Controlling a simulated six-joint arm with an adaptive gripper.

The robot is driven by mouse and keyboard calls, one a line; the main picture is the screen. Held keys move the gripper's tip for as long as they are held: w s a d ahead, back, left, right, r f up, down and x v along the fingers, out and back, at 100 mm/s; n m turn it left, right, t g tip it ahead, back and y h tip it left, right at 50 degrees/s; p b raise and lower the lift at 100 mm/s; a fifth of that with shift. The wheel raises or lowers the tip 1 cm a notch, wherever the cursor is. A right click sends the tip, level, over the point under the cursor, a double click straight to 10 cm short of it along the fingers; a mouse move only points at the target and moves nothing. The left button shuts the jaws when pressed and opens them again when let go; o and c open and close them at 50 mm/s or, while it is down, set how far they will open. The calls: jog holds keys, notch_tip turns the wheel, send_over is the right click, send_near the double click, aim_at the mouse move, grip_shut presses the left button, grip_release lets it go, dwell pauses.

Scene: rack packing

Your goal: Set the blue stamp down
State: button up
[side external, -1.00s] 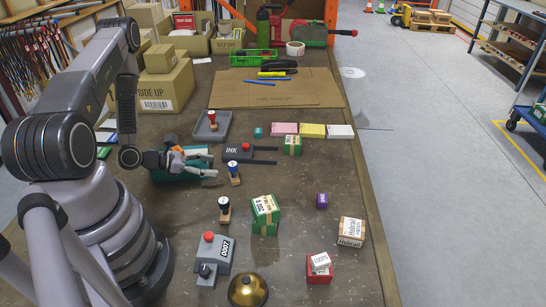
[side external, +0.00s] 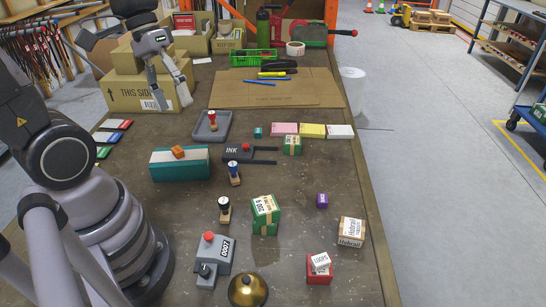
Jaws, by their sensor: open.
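The blue stamp (side external: 235,174) stands upright on the table, its wooden base down and its dark blue handle up. It is just right of a teal box (side external: 180,166) and in front of the black ink pad marked INK (side external: 240,152). My gripper (side external: 168,80) is high over the far left of the table, in front of the cardboard boxes in this view. Its fingers are spread and nothing shows between them. It is well away from the stamp.
A black-topped stamp (side external: 224,210) stands nearer the camera. A red-topped stamp (side external: 212,122) stands in a grey tray (side external: 224,128). An orange piece (side external: 178,152) lies on the teal box. A green box (side external: 265,216) and a numbering machine (side external: 211,258) stand nearby.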

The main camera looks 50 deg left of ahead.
jog(key=s+a+r+m+t+y, duration=0.3)
jog(key=r+m+t+y, duration=0.1)
jog(key=r+t, duration=0.1)
jog(key=shift+a+r+y, duration=0.2)
jog(key=shift+r+y, duration=0.1)
jog(key=shift+r, duration=0.55)
